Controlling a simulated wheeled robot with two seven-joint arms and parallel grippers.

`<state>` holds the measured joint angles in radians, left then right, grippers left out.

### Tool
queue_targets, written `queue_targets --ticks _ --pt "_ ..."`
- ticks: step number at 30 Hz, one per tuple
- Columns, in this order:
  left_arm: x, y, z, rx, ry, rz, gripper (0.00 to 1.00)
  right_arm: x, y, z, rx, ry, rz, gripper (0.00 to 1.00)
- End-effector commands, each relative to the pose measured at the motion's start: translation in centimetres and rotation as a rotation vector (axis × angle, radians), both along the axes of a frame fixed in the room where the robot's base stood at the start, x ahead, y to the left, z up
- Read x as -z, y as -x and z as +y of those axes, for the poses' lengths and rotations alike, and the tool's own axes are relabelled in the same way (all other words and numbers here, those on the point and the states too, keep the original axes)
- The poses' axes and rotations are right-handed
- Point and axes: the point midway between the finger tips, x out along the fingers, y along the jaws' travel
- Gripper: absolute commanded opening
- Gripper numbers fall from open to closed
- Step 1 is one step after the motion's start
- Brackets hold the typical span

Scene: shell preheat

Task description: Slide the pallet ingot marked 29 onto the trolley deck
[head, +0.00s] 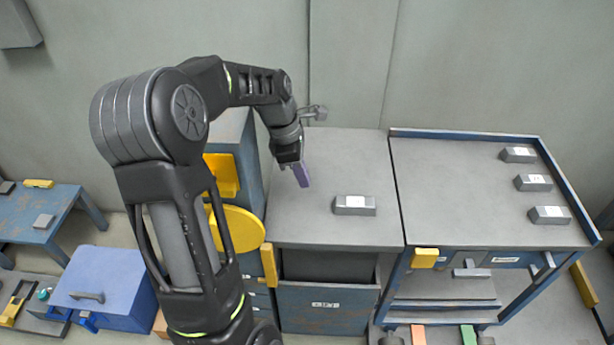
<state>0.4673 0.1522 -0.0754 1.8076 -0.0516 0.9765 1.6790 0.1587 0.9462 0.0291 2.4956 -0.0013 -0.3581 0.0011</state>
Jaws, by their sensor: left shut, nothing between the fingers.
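A grey ingot (355,206) with a white label lies on the grey top (330,235) in the middle; its number is too small to read. My left gripper (303,176) is shut and empty, its purple fingers pointing down at the left of this ingot, apart from it. The trolley deck (450,190), grey with a blue rim, stands directly right of the grey top. Three labelled ingots lie along its right side: the far one (517,155), the middle one (533,183) and the near one (549,215). I cannot read their marks. My right gripper is out of view.
A blue cabinet with a yellow disc (236,228) stands left of the grey top. An open drawer (327,308) juts out below. A blue table (40,215) and a blue box (100,285) are at the left. The deck's left and middle are clear.

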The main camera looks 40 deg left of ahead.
Motion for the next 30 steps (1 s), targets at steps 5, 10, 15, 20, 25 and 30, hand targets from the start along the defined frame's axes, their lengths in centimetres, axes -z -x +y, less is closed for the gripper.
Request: queue_targets --ticks 5,10,15,20,25,30 --pt "3.2 -0.3 -0.7 0.001 0.003 0.005 0.0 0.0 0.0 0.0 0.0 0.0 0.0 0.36" --pt "6.6 -0.9 -1.3 0.001 0.003 0.005 0.0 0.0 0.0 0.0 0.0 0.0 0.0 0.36" --pt "7.7 -2.2 -2.9 0.004 0.001 0.0 0.0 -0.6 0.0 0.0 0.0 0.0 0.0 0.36" --pt "7.8 -3.2 -4.3 0.002 0.0 0.0 0.0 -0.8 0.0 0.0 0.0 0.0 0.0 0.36" --pt "7.8 -3.6 -4.8 0.001 0.0 0.001 0.0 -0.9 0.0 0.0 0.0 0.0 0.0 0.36" --pt "7.8 -3.6 -4.8 0.001 0.0 0.001 0.0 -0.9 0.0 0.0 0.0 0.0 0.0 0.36"
